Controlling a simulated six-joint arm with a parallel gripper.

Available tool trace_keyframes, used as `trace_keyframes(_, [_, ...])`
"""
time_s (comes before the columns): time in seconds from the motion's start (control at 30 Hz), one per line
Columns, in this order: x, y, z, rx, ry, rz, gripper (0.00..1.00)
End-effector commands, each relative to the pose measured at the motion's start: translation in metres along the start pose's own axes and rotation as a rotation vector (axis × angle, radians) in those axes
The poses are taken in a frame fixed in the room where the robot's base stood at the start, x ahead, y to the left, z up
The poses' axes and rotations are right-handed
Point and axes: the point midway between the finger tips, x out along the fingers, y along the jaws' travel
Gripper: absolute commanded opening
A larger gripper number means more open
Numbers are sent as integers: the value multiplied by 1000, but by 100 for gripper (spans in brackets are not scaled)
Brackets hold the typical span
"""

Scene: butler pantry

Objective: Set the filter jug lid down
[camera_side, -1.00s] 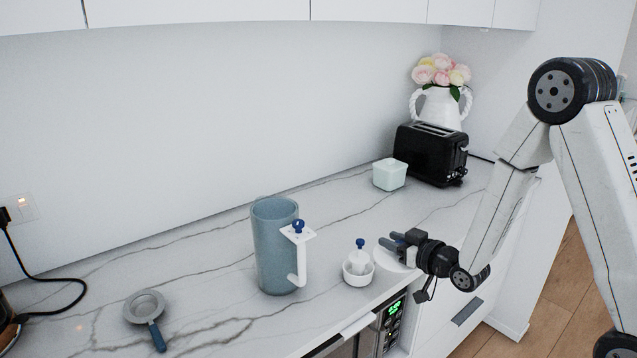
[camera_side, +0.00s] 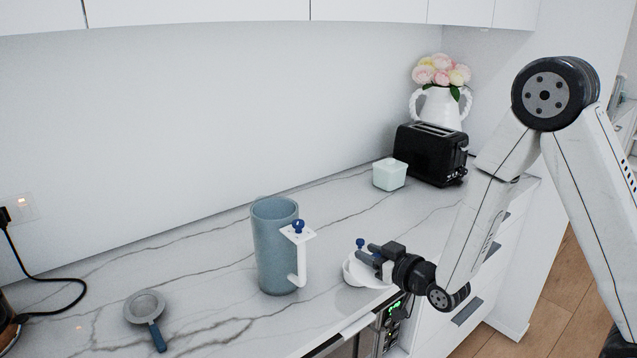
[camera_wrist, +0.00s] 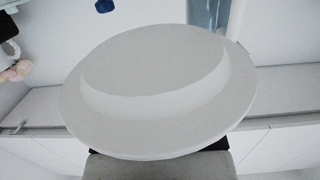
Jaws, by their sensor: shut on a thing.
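The filter jug lid is a round white disc with a raised middle. It fills most of the wrist view (camera_wrist: 155,75), and its edge is at my gripper's dark jaw at the bottom. In the side view the lid (camera_side: 372,274) is partly covered by my gripper (camera_side: 368,254), which is shut on it above the counter's front part. The blue-grey jug (camera_side: 273,255) stands upright and open-topped to the left, apart from the lid. A white handle piece (camera_side: 300,260) with a blue knob is on its right side.
A small white bowl (camera_side: 348,270) holding a blue-knobbed piece (camera_side: 360,242) is largely hidden by the lid and gripper. A strainer (camera_side: 147,306) lies at left. A pale green box (camera_side: 389,175), black toaster (camera_side: 432,153) and flower vase (camera_side: 438,106) stand behind. Bare counter lies left of the jug.

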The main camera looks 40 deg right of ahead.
Motion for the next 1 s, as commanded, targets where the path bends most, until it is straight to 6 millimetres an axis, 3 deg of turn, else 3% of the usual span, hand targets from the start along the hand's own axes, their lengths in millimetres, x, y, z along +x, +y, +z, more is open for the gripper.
trace_keyframes(0.6, [-29, 0, 52, 0, -4, 0, 0])
trace_keyframes(1.0, [-33, 0, 57, 0, -1, 0, 0])
